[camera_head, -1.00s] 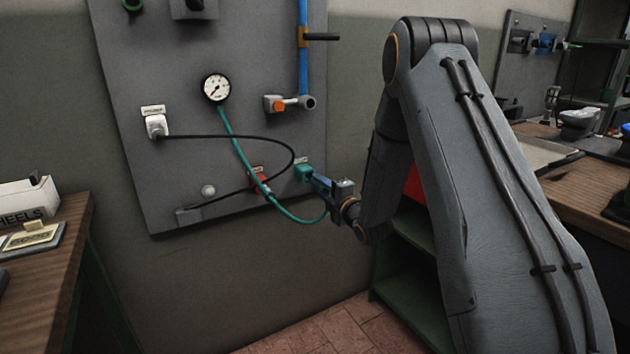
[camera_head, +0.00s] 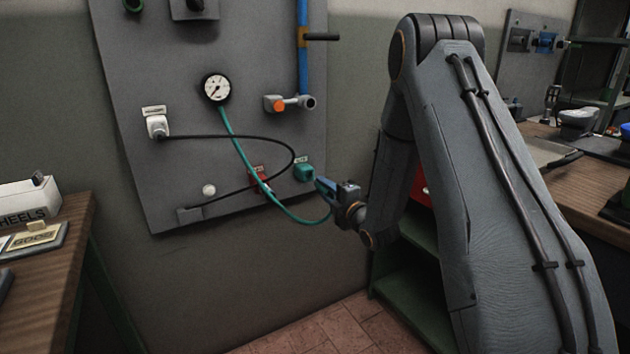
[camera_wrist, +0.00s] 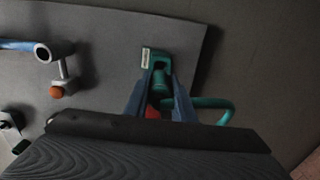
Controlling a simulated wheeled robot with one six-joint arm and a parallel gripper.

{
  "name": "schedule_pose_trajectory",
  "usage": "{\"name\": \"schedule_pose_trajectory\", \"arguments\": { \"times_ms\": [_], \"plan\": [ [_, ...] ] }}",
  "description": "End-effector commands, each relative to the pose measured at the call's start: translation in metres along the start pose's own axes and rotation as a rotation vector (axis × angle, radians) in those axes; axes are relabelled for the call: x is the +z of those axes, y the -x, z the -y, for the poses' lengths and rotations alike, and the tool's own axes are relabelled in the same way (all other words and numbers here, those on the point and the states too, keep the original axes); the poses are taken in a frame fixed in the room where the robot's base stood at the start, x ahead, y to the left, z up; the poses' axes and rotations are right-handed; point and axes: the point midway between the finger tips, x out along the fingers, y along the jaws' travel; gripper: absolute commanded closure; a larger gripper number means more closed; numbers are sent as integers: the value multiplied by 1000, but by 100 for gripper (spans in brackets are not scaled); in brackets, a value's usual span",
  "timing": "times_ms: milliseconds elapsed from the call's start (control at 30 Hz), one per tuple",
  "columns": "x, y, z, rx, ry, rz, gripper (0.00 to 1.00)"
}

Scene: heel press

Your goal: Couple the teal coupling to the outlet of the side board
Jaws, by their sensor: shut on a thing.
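A teal fitting (camera_head: 304,172) sits low on the right side of the grey wall board (camera_head: 245,150), beside a small label. My gripper (camera_head: 321,185) is just to its lower right, with a small gap between blue fingers and fitting in the head view. In the wrist view, my gripper (camera_wrist: 160,88) is shut on the teal coupling (camera_wrist: 159,84), which lines up with the teal fitting (camera_wrist: 160,56). A teal hose (camera_head: 236,135) runs from the gauge down to my gripper. In the head view the fingers mostly hide the coupling. Whether coupling and fitting touch, I cannot tell.
A red fitting (camera_head: 258,178) is left of the teal one. A black cable (camera_head: 285,145) loops across the board from a white plug (camera_head: 157,126). An orange-ended valve (camera_head: 280,104) and blue pipe (camera_head: 303,50) are above. A wooden bench (camera_head: 45,265) stands left, a green shelf (camera_head: 410,285) below right.

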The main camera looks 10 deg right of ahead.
Motion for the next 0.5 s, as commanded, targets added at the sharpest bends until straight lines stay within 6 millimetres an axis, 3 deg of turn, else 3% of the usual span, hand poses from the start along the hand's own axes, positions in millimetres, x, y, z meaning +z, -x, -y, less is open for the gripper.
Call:
{"name": "schedule_pose_trajectory", "arguments": {
  "times_ms": [500],
  "plan": [
    [1,18,-1,0,0,2,100]
  ]
}}
